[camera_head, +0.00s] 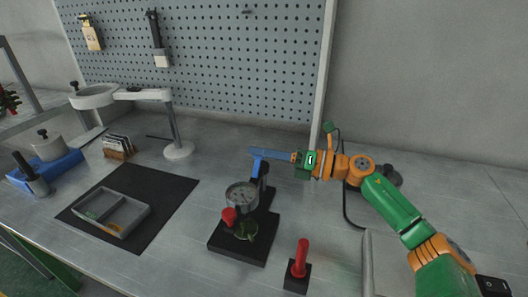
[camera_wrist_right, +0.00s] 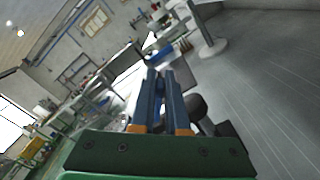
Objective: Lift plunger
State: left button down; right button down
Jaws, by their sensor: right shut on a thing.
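The exact grip is partly hidden by the fingers. My left gripper is not in view.
A red-handled tool (camera_head: 301,258) stands in a black block in front right. A grey tray (camera_head: 110,213) lies on a black mat (camera_head: 165,195) at left. A ring stand (camera_head: 178,148) stands behind it. A pegboard (camera_head: 210,50) backs the bench. Open bench lies between mat and press.

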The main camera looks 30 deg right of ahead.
jog(key=c, duration=1.1)
grip_release()
jog(key=shift+f, duration=0.1)
jog(key=shift+c, duration=0.2)
jog(key=shift+o, duration=1.1)
jog(key=shift+w+a, duration=0.25)
jog(key=shift+s+d, duration=0.1)
jog(key=b+v, duration=0.3)
jog(key=v, duration=0.4)
